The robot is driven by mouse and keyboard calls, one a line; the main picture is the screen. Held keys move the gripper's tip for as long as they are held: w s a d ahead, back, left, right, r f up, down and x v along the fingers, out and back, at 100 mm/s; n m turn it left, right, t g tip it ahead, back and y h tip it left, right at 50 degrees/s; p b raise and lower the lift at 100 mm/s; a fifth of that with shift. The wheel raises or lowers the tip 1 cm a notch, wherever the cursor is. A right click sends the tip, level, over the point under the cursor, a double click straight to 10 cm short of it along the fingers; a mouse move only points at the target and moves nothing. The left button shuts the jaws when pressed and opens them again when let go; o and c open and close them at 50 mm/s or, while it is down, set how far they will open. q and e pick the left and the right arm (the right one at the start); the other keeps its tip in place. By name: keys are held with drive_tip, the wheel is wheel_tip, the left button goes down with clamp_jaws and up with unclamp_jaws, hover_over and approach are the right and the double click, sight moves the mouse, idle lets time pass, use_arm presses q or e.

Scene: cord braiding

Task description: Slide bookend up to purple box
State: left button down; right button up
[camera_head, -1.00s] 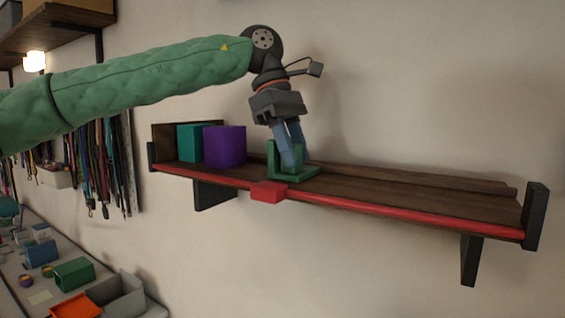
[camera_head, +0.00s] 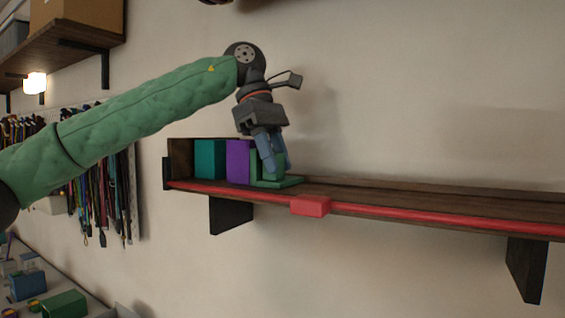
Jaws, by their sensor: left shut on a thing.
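The purple box (camera_head: 238,161) stands on the wall shelf (camera_head: 400,199), just right of a teal box (camera_head: 210,159). The green bookend (camera_head: 277,183) stands on the shelf directly right of the purple box. Its upright plate appears to touch the box or be very close to it; from this angle I cannot tell which. My left gripper (camera_head: 273,162) reaches down from above and is shut on the bookend, its fingers hiding part of the upright. My right gripper is not in view.
A red block (camera_head: 311,206) sits on the red strip (camera_head: 420,220) along the shelf's front edge. A dark end plate closes the shelf's left end. The shelf right of the bookend is bare. Cords hang on the wall at left.

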use_arm(q)
drive_tip(key=shift+w+a+r, duration=0.15)
drive_tip(key=shift+a, duration=0.05)
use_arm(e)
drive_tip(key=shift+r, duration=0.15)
use_arm(q)
drive_tip(key=c, duration=1)
unclamp_jaws()
drive_tip(key=shift+d, duration=0.15)
drive_tip(key=shift+w+a+r+b, duration=0.1)
drive_tip(key=shift+a+r+b, duration=0.15)
drive_tip(key=shift+b, duration=0.1)
drive_tip(key=b+v, duration=0.2)
drive_tip(key=v, duration=0.3)
drive_tip(key=shift+r, duration=0.3)
drive_tip(key=shift+w+a+r, duration=0.15)
drive_tip(key=shift+a+r, duration=0.05)
drive_tip(key=shift+r, duration=0.45)
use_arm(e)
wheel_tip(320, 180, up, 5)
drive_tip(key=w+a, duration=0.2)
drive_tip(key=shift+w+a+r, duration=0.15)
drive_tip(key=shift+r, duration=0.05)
